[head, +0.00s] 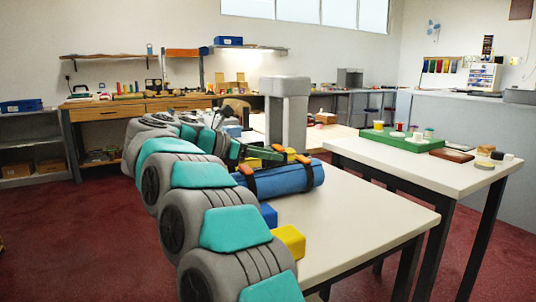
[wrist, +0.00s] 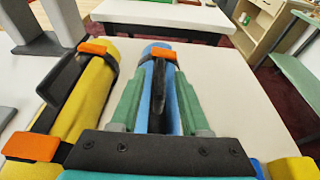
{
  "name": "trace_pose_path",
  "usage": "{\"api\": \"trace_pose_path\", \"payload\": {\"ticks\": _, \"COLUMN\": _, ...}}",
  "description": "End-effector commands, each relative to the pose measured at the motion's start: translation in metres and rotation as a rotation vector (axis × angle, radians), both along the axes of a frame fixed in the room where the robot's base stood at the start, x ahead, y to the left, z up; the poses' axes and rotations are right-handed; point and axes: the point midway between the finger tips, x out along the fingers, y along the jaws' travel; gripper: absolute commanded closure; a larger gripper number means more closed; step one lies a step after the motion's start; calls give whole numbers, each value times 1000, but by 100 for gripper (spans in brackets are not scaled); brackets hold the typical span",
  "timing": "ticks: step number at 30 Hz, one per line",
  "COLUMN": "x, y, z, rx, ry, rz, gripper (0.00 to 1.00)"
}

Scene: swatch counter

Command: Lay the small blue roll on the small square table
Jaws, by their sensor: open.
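The blue roll (head: 292,179) lies on the near white table (head: 365,232). It has a dark strap and orange clips. In the wrist view the blue roll (wrist: 158,58) runs away from me between the green fingers of my gripper (wrist: 159,76). My gripper is open, with one finger on each side of the roll; I cannot tell whether they touch it. A black strip lies along the roll and hides part of it. A yellow roll (wrist: 92,86) with orange clips lies to its left. I cannot tell for certain which table is the small square one.
A yellow block (head: 290,241) and a blue block (head: 269,214) sit near the roll. A grey upright frame (head: 286,88) stands behind. Another white table (head: 385,157) at right holds a green tray (head: 402,142) and small items. The near table's front right is bare.

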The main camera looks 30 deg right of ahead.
Motion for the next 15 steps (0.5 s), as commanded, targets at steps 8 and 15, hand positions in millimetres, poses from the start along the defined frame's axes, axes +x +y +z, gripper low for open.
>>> {"api": "trace_pose_path", "payload": {"ticks": 8, "x": 0, "y": 47, "z": 13, "rx": -2, "ry": -2, "rz": 4, "gripper": 54}}
{"api": "trace_pose_path", "payload": {"ticks": 15, "x": -2, "y": 88, "z": 26, "rx": -1, "ry": 1, "rz": 0, "gripper": 54}}
